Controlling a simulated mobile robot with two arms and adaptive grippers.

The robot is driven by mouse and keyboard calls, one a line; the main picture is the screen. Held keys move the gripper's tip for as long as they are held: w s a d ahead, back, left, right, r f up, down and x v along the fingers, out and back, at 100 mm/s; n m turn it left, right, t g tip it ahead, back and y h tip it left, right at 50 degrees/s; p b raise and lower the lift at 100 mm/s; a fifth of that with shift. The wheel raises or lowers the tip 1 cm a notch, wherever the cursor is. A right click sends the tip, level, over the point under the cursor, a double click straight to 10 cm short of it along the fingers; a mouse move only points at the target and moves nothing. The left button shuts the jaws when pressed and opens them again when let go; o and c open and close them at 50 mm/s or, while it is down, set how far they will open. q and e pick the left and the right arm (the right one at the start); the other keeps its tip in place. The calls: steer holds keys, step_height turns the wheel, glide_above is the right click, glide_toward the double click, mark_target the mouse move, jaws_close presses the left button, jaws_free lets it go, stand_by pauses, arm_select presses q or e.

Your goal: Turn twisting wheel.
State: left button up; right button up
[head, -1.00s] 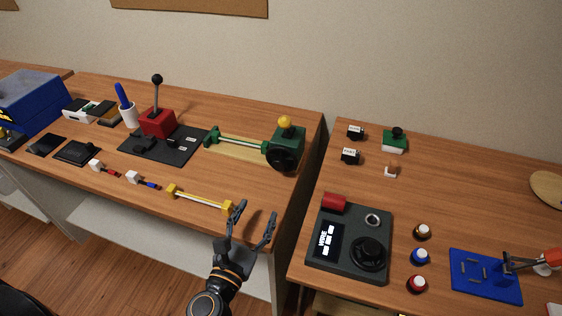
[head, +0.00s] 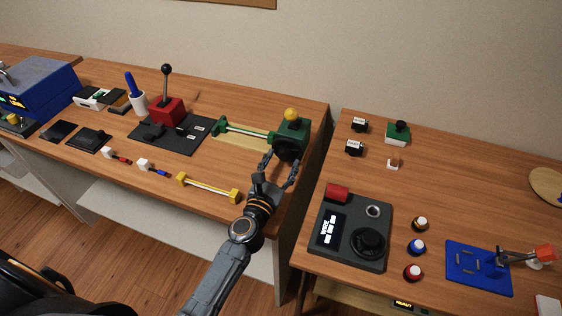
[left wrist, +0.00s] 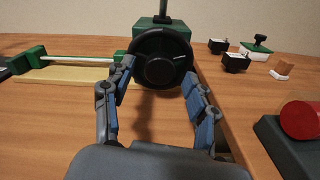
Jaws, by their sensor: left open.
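The twisting wheel is a black round wheel (head: 288,149) on the front of a green block (head: 292,130) with a yellow knob (head: 291,114) on top. In the left wrist view the black wheel (left wrist: 161,60) faces me, upright, just beyond the fingertips. My left gripper (head: 279,172) is open, with one finger toward each side of the wheel's lower part. In the left wrist view the left gripper (left wrist: 160,95) shows nothing between its fingers; I cannot tell whether they touch the rim. My right gripper is not in view.
A green-ended rod assembly (head: 245,133) runs left from the block. A yellow-ended bar (head: 208,188) lies near the table's front edge. A red lever box (head: 167,110) stands further left. A gap separates this table from the right one, which holds a dark dial panel (head: 350,231).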

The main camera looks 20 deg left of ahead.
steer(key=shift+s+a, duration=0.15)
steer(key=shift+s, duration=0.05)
arm_select(q)
steer(key=c, duration=1.2)
steer(key=shift+o, duration=0.2)
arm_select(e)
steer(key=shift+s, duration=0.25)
arm_select(q)
steer(key=shift+m, duration=0.4)
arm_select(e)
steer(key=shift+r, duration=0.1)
arm_select(q)
steer(key=m+p, duration=0.1)
steer(key=m, duration=0.3)
steer(key=shift+r+m, duration=0.1)
steer(key=shift+m, duration=0.2)
steer(key=m+p, duration=0.2)
steer(key=m, duration=0.3)
steer(key=m+p, duration=0.2)
steer(key=m, duration=0.4)
steer(key=shift+m, duration=0.4)
steer(key=shift+m+p, duration=1)
steer(key=shift+m, duration=1.2)
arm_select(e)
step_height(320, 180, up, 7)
arm_select(q)
steer(key=shift+f, duration=0.2)
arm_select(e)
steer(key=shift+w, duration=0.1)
